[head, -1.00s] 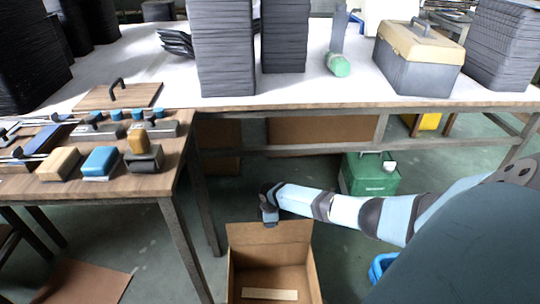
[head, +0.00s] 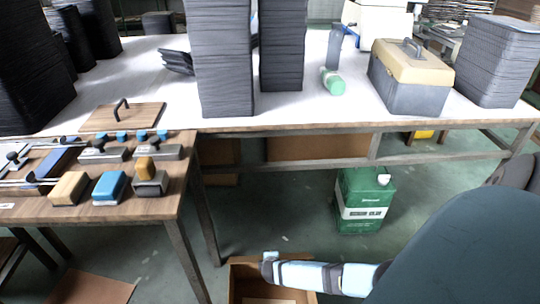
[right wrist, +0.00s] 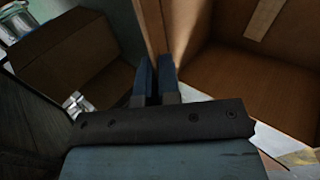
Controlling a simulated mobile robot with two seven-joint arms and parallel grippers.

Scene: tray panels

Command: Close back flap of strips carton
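The strips carton (head: 236,285) is an open brown cardboard box on the floor at the bottom edge of the head view, partly cut off. A pale strip (head: 268,301) lies inside; it also shows in the right wrist view (right wrist: 263,18). The back flap (head: 245,262) is partly hidden by my right gripper (head: 268,264), which is at the carton's back edge. My left gripper is out of view.
A wooden table (head: 160,205) with stamps and blocks stands at the left. A long white-topped table (head: 290,110) with dark stacks and a toolbox (head: 410,82) runs behind. A green canister (head: 364,200) stands on the floor beyond my right arm.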

